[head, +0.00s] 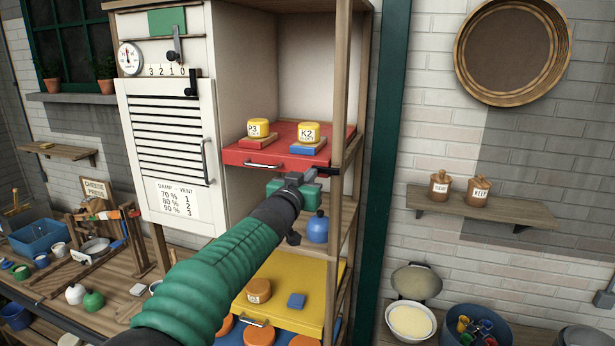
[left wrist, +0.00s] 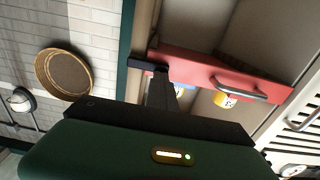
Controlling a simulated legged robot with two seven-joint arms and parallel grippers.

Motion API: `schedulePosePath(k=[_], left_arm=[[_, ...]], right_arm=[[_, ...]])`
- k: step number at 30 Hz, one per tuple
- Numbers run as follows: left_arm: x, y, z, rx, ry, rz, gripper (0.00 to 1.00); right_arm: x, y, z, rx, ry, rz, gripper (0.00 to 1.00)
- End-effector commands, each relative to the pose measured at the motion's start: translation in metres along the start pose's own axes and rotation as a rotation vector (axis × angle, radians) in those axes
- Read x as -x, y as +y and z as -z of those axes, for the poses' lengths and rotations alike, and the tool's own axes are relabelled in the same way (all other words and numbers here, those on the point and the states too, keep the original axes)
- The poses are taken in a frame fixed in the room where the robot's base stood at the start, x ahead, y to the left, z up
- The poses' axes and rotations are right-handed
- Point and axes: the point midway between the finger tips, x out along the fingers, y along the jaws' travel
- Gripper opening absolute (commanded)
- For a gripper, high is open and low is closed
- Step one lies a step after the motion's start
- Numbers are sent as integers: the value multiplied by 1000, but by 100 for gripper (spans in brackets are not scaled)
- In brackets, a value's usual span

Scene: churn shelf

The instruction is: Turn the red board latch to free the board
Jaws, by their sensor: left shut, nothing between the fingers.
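The red board (head: 240,155) lies on the upper shelf of the cabinet, with a metal handle on its front edge. It also shows in the left wrist view (left wrist: 190,70). A small dark bar (head: 330,171), apparently the latch, sits at the board's right front corner by the wooden post. It also shows in the left wrist view (left wrist: 142,63), lying across the board's end. My left gripper (head: 310,178) is shut and empty, with its fingertips right at this bar; whether they touch I cannot tell. My right gripper is out of view.
Yellow pots P3 (head: 259,128) and K2 (head: 309,132) stand on red and blue blocks on the board. A blue pot (head: 317,228) stands below my gripper. A yellow board (head: 290,278) lies lower. The wooden post (head: 349,110) bounds the shelf on the right.

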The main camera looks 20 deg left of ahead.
Motion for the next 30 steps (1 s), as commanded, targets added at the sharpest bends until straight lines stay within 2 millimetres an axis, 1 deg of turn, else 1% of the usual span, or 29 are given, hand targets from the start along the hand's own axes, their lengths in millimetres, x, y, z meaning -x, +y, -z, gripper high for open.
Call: schedulePosePath(k=[1,24,26,27,28,30], left_arm=[[-1,-3,-4,3,-7,5,0],[-1,-3,-3,4,-5,6,0],[-1,-3,-3,4,-5,6,7],[-1,-3,-3,4,-5,6,12],[-6,-4,-6,4,-9,7,16],[-6,-4,-7,4,-9,7,26]], right_arm=[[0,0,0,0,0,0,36],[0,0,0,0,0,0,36],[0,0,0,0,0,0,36],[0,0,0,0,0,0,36],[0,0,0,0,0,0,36],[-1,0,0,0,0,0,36]])
